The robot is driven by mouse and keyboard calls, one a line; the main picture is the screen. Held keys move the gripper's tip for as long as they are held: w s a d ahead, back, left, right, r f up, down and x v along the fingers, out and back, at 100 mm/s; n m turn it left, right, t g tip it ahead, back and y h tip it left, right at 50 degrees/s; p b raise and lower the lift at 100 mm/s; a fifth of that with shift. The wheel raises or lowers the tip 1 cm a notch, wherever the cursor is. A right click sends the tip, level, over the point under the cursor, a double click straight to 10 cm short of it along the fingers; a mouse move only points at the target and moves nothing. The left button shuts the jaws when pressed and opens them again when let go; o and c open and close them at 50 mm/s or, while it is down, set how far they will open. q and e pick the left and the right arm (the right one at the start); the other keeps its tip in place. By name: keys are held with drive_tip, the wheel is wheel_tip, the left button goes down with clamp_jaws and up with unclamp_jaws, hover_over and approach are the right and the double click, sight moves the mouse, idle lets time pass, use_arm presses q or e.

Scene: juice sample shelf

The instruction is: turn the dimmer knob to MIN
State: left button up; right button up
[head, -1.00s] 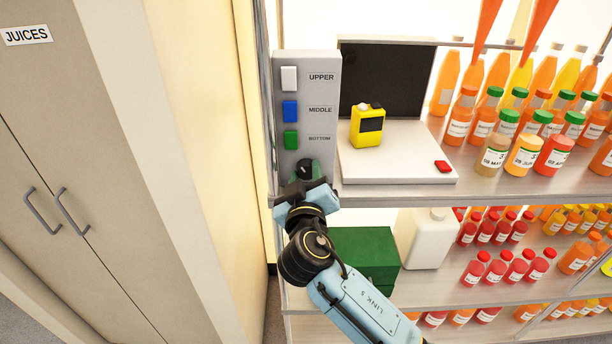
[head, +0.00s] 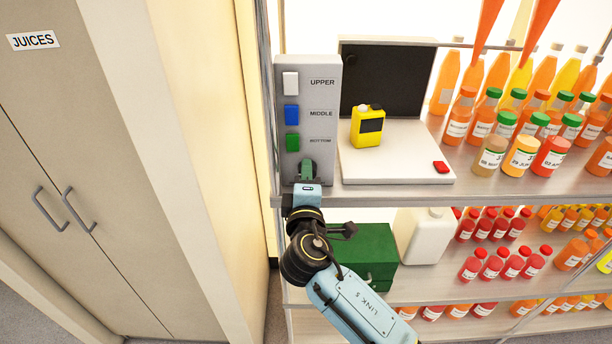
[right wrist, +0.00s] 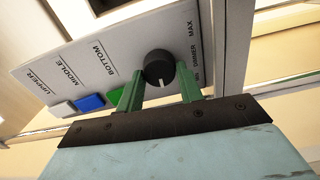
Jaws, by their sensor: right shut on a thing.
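The dimmer knob (right wrist: 158,66) is a round black knob with a white mark, at the end of the grey switch panel (head: 324,130). In the right wrist view its mark points down the picture, toward my gripper's palm. The words DIMMER, MAX and what seems to be MIN are printed beside it, partly covered near the right finger. My right gripper (right wrist: 162,76) is shut on the knob, with one green finger on each side. In the head view the right gripper (head: 307,170) hides most of the knob. My left gripper is not in view.
White, blue (head: 291,113) and green (head: 292,142) switches sit above the knob. A grey scale-like device (head: 397,165) with a yellow item (head: 367,130) stands right of the panel. A green box (head: 366,255) lies below. Several juice bottles fill the shelves at right.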

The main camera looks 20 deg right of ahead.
drive_tip(key=n, duration=0.6)
drive_tip(key=shift+f+n, duration=0.1)
drive_tip(key=shift+n, duration=0.2)
idle(0.5)
drive_tip(key=o, duration=1)
drive_tip(key=shift+c, duration=0.2)
drive_tip(key=b+v, duration=0.2)
drive_tip(key=v, duration=1.1)
drive_tip(key=shift+s+b, duration=0.2)
drive_tip(key=shift+b, duration=0.2)
